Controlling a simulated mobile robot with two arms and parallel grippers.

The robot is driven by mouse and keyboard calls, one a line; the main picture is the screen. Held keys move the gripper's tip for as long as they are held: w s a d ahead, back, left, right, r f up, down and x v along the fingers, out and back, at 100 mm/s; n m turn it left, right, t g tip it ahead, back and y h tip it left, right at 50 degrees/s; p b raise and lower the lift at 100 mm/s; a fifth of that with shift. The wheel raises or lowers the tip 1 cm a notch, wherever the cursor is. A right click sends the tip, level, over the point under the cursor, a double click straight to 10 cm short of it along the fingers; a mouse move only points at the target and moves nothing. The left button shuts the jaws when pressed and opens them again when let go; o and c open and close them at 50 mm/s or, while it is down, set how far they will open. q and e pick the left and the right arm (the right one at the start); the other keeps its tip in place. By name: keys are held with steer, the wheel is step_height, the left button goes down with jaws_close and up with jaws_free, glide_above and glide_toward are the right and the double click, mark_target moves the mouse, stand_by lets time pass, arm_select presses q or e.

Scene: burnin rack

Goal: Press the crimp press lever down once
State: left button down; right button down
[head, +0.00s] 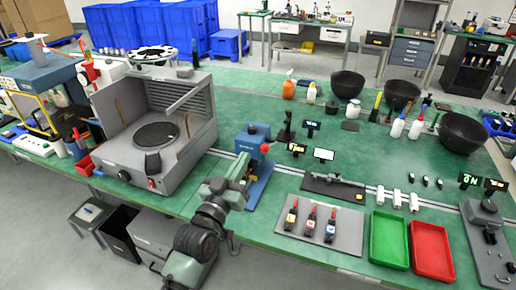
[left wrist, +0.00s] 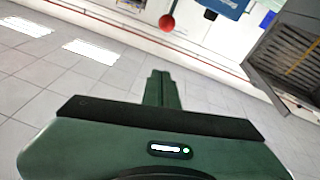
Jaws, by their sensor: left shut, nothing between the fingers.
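The crimp press (head: 257,165) is a blue upright device near the front edge of the green table, right of the large grey chamber. Its red ball knob (head: 265,148) shows at its upper right, and the red ball (left wrist: 167,21) is also near the top of the left wrist view, beside part of the blue body (left wrist: 222,7). My left gripper (head: 242,162) is in front of the press and overlaps its left part in the head view. Its fingers (left wrist: 161,78) are shut and empty, pointing toward the ball, with a visible gap in the wrist picture. My right gripper is not in view.
The grey chamber (head: 205,95) with a round dark plate stands close on the left. A grey mat (head: 345,238) with several small tools, a green tray (head: 389,239) and a red tray (head: 431,252) lie to the right. Several black bowls (head: 347,83) stand farther back.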

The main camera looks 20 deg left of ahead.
arm_select(q)
steer(key=w+d+f+p, duration=0.1)
steer(key=w+f+p, duration=0.1)
steer(key=w, duration=0.6)
steer(key=shift+w+d+f, duration=0.15)
steer(key=shift+w+d, duration=0.1)
steer(key=shift+w, duration=0.05)
step_height(320, 180, down, 9)
steer(key=s+t+b, duration=0.2)
steer(key=b, duration=1.1)
steer(key=shift+s+f+t+b, duration=0.2)
steer(key=shift+t+b, duration=0.2)
